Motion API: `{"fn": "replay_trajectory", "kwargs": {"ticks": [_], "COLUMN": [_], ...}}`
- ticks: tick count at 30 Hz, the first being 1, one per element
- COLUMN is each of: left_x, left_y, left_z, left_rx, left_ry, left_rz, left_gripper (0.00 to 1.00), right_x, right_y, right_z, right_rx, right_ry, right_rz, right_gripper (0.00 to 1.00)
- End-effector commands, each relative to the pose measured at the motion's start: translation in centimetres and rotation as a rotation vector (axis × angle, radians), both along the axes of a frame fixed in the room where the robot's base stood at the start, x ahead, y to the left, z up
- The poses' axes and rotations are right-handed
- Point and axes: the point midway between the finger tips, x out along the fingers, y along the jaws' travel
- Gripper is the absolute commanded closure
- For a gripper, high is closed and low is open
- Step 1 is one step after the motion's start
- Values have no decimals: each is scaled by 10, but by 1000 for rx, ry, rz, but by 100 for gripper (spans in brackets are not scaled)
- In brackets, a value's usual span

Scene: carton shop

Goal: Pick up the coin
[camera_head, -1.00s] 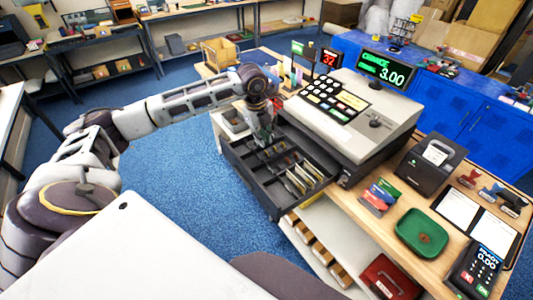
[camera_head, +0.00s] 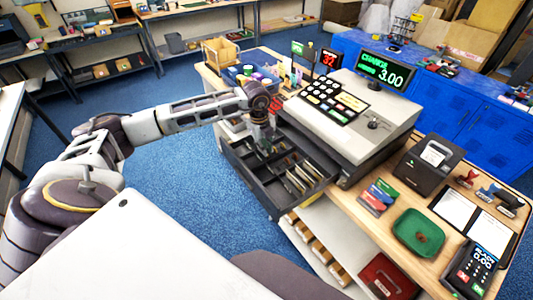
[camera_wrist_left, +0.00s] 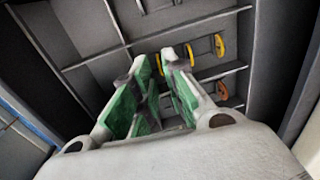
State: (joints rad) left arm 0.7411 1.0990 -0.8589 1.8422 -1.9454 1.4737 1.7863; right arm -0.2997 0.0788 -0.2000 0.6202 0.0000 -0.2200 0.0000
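An open dark cash drawer (camera_head: 240,165) with compartments juts out below the register. In the left wrist view several yellow coins stand on edge in its slots, one of them at the upper right (camera_wrist_left: 219,45). An orange-brown coin (camera_wrist_left: 222,90) stands in another compartment. My left gripper (camera_head: 264,146) points down into the drawer's coin section. In the left wrist view its green-padded fingers (camera_wrist_left: 154,62) are parted by a narrow gap. A yellow coin (camera_wrist_left: 160,65) shows at the fingertips, partly hidden; I cannot tell whether they touch it. My right gripper is out of view.
The grey register (camera_head: 350,112) stands right behind the drawer, with a display (camera_head: 385,70) reading CHANGE 3.00. A green dish (camera_head: 402,222), black printer (camera_head: 433,162) and card terminal (camera_head: 476,268) occupy the counter's right. Blue floor lies open left of the drawer.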

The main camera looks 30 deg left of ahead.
Motion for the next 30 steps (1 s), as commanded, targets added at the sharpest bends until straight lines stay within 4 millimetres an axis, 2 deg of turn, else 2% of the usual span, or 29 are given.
{"fn": "replay_trajectory", "kwargs": {"ticks": [9,23,26,30], "left_x": [3,3,3,3], "left_y": [-2,-2,-2,-2], "left_z": [-24,-25,-25,-24], "left_rx": [0,-1,-1,-1], "left_ry": [1,0,0,0], "left_rz": [0,0,0,0], "left_gripper": [86,86,99,100], "right_x": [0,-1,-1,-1], "right_y": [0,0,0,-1], "right_z": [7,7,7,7], "right_rx": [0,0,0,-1], "right_ry": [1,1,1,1], "right_rz": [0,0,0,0], "right_gripper": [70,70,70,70]}}
